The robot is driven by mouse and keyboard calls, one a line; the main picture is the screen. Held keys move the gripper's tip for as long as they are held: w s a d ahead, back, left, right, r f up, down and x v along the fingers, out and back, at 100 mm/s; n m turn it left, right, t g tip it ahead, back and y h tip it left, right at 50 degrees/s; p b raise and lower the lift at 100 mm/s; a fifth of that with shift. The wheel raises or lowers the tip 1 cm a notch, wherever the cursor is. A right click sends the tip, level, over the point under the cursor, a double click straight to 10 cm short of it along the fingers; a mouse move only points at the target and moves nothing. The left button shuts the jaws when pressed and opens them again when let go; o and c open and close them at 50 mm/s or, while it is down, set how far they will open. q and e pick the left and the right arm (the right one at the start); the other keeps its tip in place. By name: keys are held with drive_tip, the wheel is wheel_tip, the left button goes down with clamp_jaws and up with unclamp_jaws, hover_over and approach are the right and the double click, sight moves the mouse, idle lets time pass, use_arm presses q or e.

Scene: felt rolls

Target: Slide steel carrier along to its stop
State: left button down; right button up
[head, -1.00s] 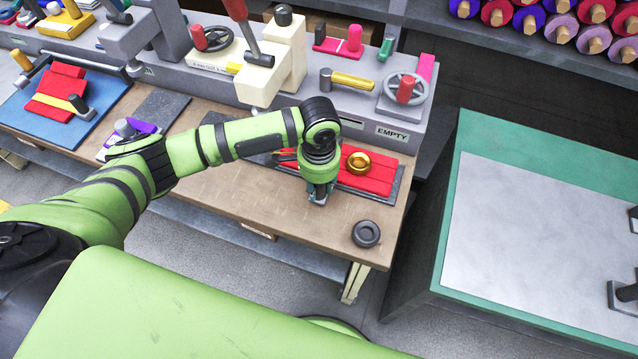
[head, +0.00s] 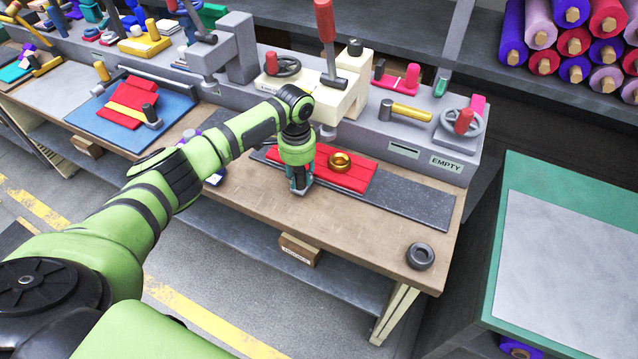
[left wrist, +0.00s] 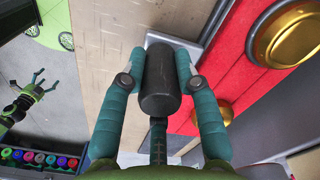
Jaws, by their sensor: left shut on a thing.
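The steel carrier shows as a light-grey edge (left wrist: 208,30) in the left wrist view, under red felt (head: 350,178) with a brass ring (head: 340,162) on it. It lies on a dark grey track (head: 415,203) along the bench. My left gripper (head: 299,188) is at the carrier's front side. In the left wrist view its teal fingers are shut around a black cylindrical handle (left wrist: 160,80) beside the carrier. The carrier's left end is partly hidden by my arm. My right gripper (left wrist: 45,80) shows small at the left of the wrist view, its fingers apart and empty.
A cream press (head: 338,95) with a red-handled lever stands behind the carrier. The track to the carrier's right is bare. A dark ring (head: 420,256) lies near the bench's front right corner. Red felt on a blue mat (head: 90,122) lies farther left.

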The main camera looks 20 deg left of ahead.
use_arm(q)
drive_tip(key=a, duration=0.3)
drive_tip(key=shift+a+f, duration=0.15)
drive_tip(key=shift+a, duration=0.55)
drive_tip(key=c, duration=1)
unclamp_jaws()
drive_tip(key=shift+o, duration=0.5)
drive_tip(key=shift+a, duration=0.1)
use_arm(e)
drive_tip(key=shift+s, duration=0.35)
drive_tip(key=shift+a, duration=0.1)
